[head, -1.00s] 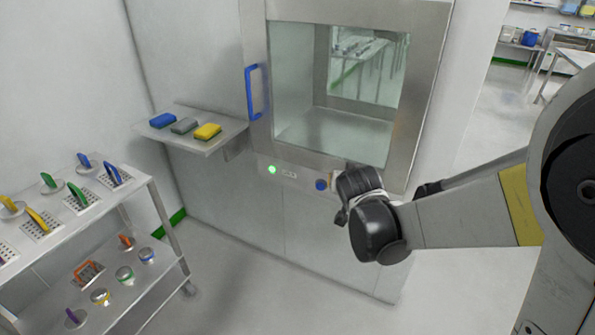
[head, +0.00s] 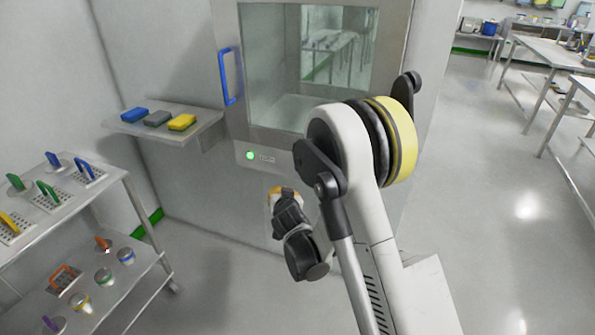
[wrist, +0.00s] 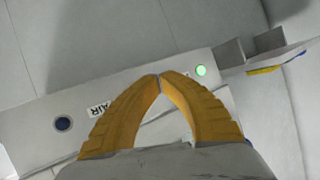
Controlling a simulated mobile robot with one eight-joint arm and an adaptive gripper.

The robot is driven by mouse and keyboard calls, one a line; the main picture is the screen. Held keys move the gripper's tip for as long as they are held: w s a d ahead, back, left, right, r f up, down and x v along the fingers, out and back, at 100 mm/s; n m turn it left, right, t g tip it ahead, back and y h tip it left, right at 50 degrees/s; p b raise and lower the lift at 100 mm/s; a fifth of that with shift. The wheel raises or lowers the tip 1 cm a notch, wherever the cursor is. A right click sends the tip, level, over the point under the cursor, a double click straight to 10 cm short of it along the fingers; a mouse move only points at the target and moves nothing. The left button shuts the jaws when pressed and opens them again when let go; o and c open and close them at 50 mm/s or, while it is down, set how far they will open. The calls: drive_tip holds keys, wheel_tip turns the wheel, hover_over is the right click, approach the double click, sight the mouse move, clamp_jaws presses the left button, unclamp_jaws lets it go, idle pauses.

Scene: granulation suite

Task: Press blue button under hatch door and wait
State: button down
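The hatch door (head: 263,75) is glazed, metal-framed and closed, with a blue handle (head: 228,76) on its left side. Below it runs a panel strip with a lit green light (head: 250,155), which also shows in the wrist view (wrist: 201,71). The round dark blue button (wrist: 63,123) is on the panel at the left of the wrist view, beside a label (wrist: 98,110) ending in "AIR". In the head view my arm hides the button. My gripper (wrist: 159,76) has its yellow fingertips together with nothing between them. In the head view it (head: 283,192) is below the panel strip.
A wall shelf (head: 200,133) left of the hatch holds blue, grey and yellow sponges (head: 157,118). A steel rack (head: 140,262) with several coloured-handled tools and jars stands at lower left. Metal tables (head: 550,52) stand at the far right. Open floor (head: 500,220) lies at right.

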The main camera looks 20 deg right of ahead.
drive_tip(key=shift+w+d, duration=0.85)
drive_tip(key=shift+w, duration=0.35)
drive_tip(key=shift+w+d, duration=0.9)
drive_tip(key=shift+w, duration=0.25)
drive_tip(key=shift+w+d, duration=0.85)
drive_tip(key=shift+w, duration=0.35)
drive_tip(key=shift+w+d, duration=0.2)
drive_tip(key=shift+w, duration=0.15)
drive_tip(key=shift+w+d, duration=0.3)
drive_tip(key=shift+w, duration=0.1)
drive_tip(key=shift+s+a, duration=0.5)
drive_tip(key=shift+s, duration=0.25)
drive_tip(key=shift+s+a, duration=0.75)
drive_tip(key=shift+s, duration=0.3)
drive_tip(key=shift+s+a, duration=0.75)
drive_tip(key=shift+s, duration=0.25)
